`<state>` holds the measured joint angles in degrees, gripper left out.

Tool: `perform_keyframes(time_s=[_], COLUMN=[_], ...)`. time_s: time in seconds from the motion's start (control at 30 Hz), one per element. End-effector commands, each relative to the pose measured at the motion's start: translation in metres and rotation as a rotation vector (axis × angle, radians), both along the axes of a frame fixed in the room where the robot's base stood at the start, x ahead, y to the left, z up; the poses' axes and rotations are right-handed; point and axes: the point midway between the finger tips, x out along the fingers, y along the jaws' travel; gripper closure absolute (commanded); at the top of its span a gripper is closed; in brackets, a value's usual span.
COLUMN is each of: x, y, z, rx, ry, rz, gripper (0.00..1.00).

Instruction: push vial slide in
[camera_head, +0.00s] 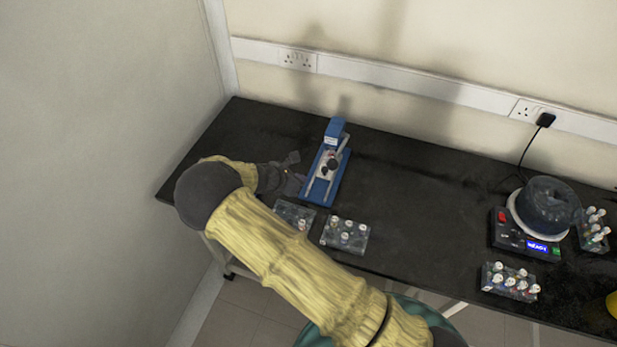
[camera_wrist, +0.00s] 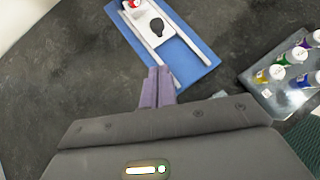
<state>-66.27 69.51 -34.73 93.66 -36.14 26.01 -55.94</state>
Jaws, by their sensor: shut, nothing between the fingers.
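The vial slide is a white plate (camera_wrist: 148,14) with a black knob-like piece (camera_wrist: 157,27), between pale rails on a blue base (camera_wrist: 195,62). A vial with a red-and-white top (camera_wrist: 132,4) is partly cut off at the upper edge of the wrist view. In the head view the blue device (camera_head: 337,190) stands on the bench, with the slide (camera_head: 323,172) midway along it. My gripper (camera_wrist: 159,70) is shut and empty, its purple fingers near the lower left rail end. Whether they touch the device is unclear. In the head view my gripper (camera_head: 301,178) is left of the device.
Two clear vial racks (camera_head: 345,234) (camera_head: 293,213) sit near the bench's front edge, close to my arm. A round dark-bowled machine (camera_head: 548,206) and more vial racks (camera_head: 510,282) stand at the right. The black bench (camera_head: 425,195) between is clear.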

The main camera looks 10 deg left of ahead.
Motion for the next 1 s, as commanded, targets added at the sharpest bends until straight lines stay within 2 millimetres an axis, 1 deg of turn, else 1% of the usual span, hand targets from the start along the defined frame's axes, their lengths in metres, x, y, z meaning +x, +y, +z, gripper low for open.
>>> perform_keyframes(time_s=[0.03, 0.2, 0.4, 1.0], x=[-0.006, -0.024, -0.035, -0.036], y=[0.006, 0.019, 0.028, 0.028], z=[0.005, 0.026, 0.04, 0.042], rx=[0.005, 0.003, 0.002, 0.001], ry=[-0.001, 0.0, 0.001, 0.001], rz=[0.002, 0.0, 0.0, -0.001], gripper=[1.0, 1.0, 1.0, 1.0])
